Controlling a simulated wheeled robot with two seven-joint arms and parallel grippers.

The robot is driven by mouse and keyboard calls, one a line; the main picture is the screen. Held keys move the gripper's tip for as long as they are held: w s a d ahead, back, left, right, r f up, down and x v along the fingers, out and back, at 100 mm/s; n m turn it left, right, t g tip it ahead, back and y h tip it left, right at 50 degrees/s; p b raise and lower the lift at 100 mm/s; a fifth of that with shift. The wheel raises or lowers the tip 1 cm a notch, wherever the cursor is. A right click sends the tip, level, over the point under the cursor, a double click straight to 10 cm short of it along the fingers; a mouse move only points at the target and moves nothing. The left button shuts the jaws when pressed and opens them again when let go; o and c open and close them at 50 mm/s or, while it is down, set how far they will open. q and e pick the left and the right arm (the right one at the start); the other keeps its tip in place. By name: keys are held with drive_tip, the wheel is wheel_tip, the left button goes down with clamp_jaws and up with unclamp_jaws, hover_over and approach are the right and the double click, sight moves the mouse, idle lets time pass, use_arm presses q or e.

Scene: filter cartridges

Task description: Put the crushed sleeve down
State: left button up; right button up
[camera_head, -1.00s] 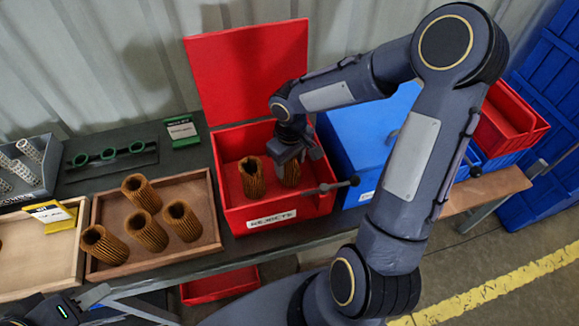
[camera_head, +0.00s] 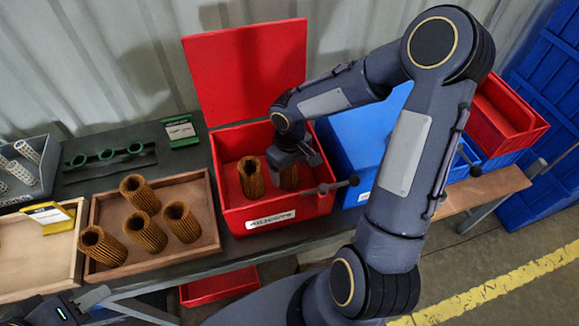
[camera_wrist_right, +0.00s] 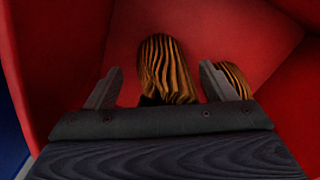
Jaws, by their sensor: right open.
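The crushed sleeve appears to be the brown pleated sleeve (camera_head: 290,177) standing in the red rejects box (camera_head: 232,206), under my right gripper (camera_head: 291,163). In the right wrist view this sleeve (camera_wrist_right: 166,70) lies between the two spread fingers of my right gripper (camera_wrist_right: 160,85), with a gap to each finger. A second pleated sleeve (camera_head: 251,178) stands in the box to its left and also shows partly behind a finger in the right wrist view (camera_wrist_right: 233,78). Part of my left gripper (camera_head: 62,308) shows at the bottom left; its fingertips are unclear.
The box's red lid (camera_head: 245,70) stands open behind it. A wooden tray (camera_head: 205,215) with several pleated sleeves is on the left. A blue bin (camera_head: 350,150) stands close on the right.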

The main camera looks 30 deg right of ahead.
drive_tip(key=shift+r, duration=0.3)
drive_tip(key=shift+w+r, duration=0.1)
drive_tip(key=shift+r, duration=0.25)
wheel_tip(320, 180, up, 10)
drive_tip(key=r, duration=0.1)
drive_tip(key=s+a+r+m+t+y, duration=0.2)
drive_tip(key=s, duration=0.6)
drive_tip(key=s+a+r+m+t+y, duration=0.1)
drive_tip(key=s+a+r+m+t, duration=0.1)
drive_tip(key=s, duration=0.7)
drive_tip(key=shift+r+t+y+p, duration=0.4)
drive_tip(key=shift+r+t, duration=0.1)
drive_tip(key=shift+t, duration=0.3)
drive_tip(key=shift+a, duration=0.1)
